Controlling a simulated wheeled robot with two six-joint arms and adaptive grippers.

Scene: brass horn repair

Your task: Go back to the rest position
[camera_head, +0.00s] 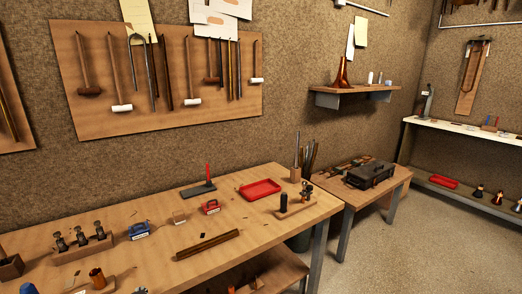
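Neither of my grippers shows in the head view, and no part of my arms can be made out. The wooden workbench (150,226) runs from the lower left to the middle of the picture. On it are a red tray (260,189), a dark stand with a red upright piece (199,190), a small red item (210,207), a small blue item (139,230) and a long wooden strip (207,244). A wooden holder (84,247) with several metal valve-like parts stands at the left.
A second, lower table (365,194) with a dark case (371,174) stands to the right of the bench. A tool board (160,70) and a shelf with a copper cone (342,74) hang on the wall. A white shelf (465,131) is far right. The floor (430,245) at right is clear.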

